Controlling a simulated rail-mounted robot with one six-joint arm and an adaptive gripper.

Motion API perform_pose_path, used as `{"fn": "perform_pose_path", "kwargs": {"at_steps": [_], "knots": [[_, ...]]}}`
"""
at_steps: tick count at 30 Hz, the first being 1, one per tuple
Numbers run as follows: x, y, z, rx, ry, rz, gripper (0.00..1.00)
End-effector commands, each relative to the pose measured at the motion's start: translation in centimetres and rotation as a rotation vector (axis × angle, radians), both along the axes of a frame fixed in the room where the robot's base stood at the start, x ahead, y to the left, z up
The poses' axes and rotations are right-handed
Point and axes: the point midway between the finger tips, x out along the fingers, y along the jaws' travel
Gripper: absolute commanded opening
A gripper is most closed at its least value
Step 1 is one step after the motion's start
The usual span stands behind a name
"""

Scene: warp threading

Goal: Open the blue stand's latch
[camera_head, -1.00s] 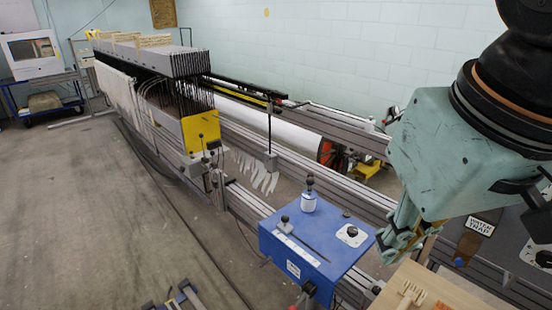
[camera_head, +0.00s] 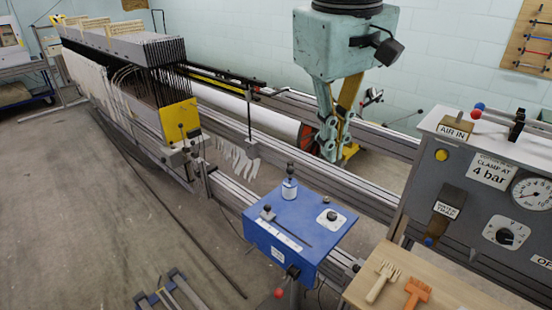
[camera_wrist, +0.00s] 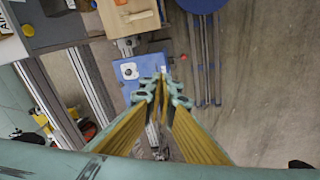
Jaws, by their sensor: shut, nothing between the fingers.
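The blue stand (camera_head: 318,243) is a blue box below the middle of the head view. I cannot tell which part is the latch. The stand also shows in the wrist view (camera_wrist: 146,66), partly hidden by my fingers. My gripper (camera_head: 329,156) points down beyond the stand, apart from it. In the wrist view its fingertips (camera_wrist: 163,88) are shut and empty.
A grey panel with a gauge (camera_head: 532,193) stands at the right. A wooden board (camera_head: 430,300) with a cream comb (camera_head: 382,283) and an orange comb (camera_head: 417,293) lies front right. Long grey rails (camera_head: 300,167) run behind the stand. Open floor lies left.

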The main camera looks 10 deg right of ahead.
Motion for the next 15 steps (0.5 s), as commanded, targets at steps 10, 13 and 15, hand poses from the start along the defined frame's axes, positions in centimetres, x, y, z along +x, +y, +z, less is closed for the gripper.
{"fn": "perform_pose_path", "kwargs": {"at_steps": [10,13,15], "knots": [[6.1,0.3,1.3,-0.048,0.074,0.08,0.0],[7.8,0.4,1.5,-0.061,0.094,0.103,0.0],[9.0,0.5,1.5,-0.07,0.108,0.119,0.0]]}}
